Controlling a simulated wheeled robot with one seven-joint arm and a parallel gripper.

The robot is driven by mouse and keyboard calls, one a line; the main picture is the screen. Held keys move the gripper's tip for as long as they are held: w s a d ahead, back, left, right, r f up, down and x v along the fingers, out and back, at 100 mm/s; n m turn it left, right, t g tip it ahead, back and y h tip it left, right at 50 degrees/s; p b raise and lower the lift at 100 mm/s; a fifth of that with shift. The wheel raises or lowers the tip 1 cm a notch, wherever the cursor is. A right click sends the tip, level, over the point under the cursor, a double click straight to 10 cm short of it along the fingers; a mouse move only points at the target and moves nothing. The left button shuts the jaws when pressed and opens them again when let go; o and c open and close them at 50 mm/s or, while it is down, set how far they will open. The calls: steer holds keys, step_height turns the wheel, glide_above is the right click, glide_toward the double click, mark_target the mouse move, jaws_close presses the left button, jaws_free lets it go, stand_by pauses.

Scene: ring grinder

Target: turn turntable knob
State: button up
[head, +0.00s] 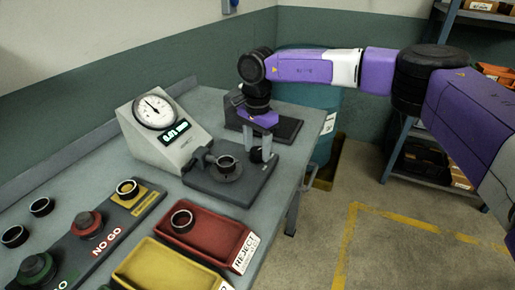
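The turntable (239,176) is a small dark disc on a dark base plate (215,190), with a dark ring (226,165) on it. The black turntable knob (256,156) is at the right rear of the plate. My gripper (260,152) points down at the knob, its two pale fingers apart with their tips at the knob. The fingers partly hide it. I cannot tell whether they press on it or only stand around it.
A gauge box (158,147) with a dial stands left of the plate. A red reject tray (207,231) holding a ring and a yellow tray (160,268) lie in front. Other rings lie at left. A dark block (287,128) is behind my gripper.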

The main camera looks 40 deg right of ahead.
mark_target(257, 150)
steer(key=shift+o, duration=0.4)
steer(key=shift+r, duration=3.9)
